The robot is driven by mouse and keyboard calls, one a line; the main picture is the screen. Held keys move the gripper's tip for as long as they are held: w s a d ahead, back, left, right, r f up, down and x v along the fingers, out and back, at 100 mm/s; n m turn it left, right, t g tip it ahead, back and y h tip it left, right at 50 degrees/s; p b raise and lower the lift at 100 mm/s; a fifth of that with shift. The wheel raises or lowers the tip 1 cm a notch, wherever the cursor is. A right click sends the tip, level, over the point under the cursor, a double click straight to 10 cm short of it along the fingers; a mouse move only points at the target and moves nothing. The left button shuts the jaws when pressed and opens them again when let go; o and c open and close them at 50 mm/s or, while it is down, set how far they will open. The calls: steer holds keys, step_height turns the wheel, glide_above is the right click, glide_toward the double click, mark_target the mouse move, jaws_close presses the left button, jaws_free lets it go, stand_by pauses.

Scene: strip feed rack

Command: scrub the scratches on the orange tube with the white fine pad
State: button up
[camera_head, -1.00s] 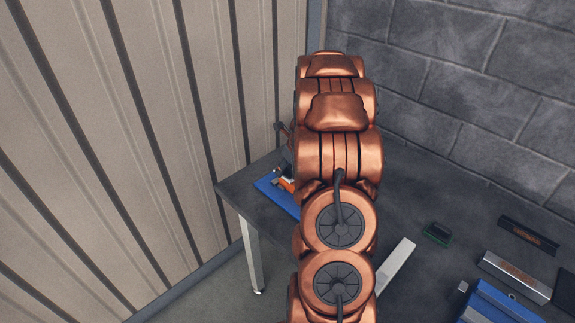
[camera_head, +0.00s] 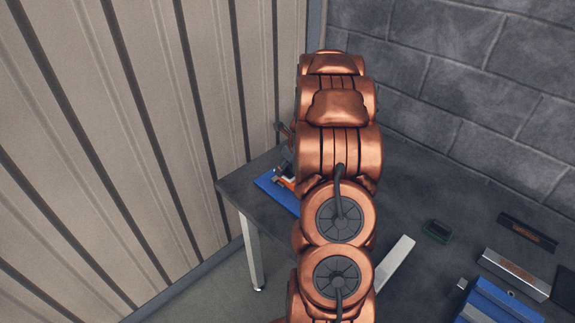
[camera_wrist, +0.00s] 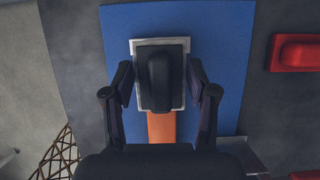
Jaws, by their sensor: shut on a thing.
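My gripper (camera_wrist: 160,84) is shut on the white fine pad, a block with a dark raised grip (camera_wrist: 158,80) and a pale rim (camera_wrist: 184,48) around it. The pad lies over the orange tube (camera_wrist: 161,127), which shows only below the pad in the wrist view. I cannot tell whether the pad touches the tube. The scratches are hidden or too small to see. The tube lies along the blue mat (camera_wrist: 225,60). In the head view my arm hides most of this; a bit of orange tube (camera_head: 283,184) and the mat's corner (camera_head: 272,191) show.
A red block (camera_wrist: 297,52) sits right of the mat. In the head view, a pale bar (camera_head: 398,257), a dark green block (camera_head: 437,231), a silver block (camera_head: 514,272) and a blue fixture (camera_head: 497,303) stand on the dark table (camera_head: 420,195). A ribbed wall (camera_head: 140,150) is close at left.

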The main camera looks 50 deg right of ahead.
steer(key=shift+s+f, duration=0.1)
steer(key=shift+s, duration=0.05)
steer(key=shift+s+a+f, duration=0.1)
steer(key=shift+s+f, duration=0.05)
steer(key=shift+s, duration=0.4)
steer(key=shift+s+a+f, duration=0.1)
steer(key=shift+s, duration=0.45)
steer(key=shift+c, duration=0.5)
steer(key=shift+w+r+p, duration=0.2)
steer(key=shift+w+p, duration=0.05)
steer(key=shift+p, duration=0.1)
steer(key=shift+c, duration=0.5)
steer(key=shift+w+d+p, duration=0.1)
steer(key=shift+w+p, duration=0.45)
steer(key=shift+w, duration=0.25)
steer(key=shift+s+r, duration=0.1)
steer(key=shift+s, duration=0.8)
steer(key=shift+w+d+p, duration=0.1)
steer(key=shift+w+p, duration=0.4)
steer(key=shift+w, duration=0.55)
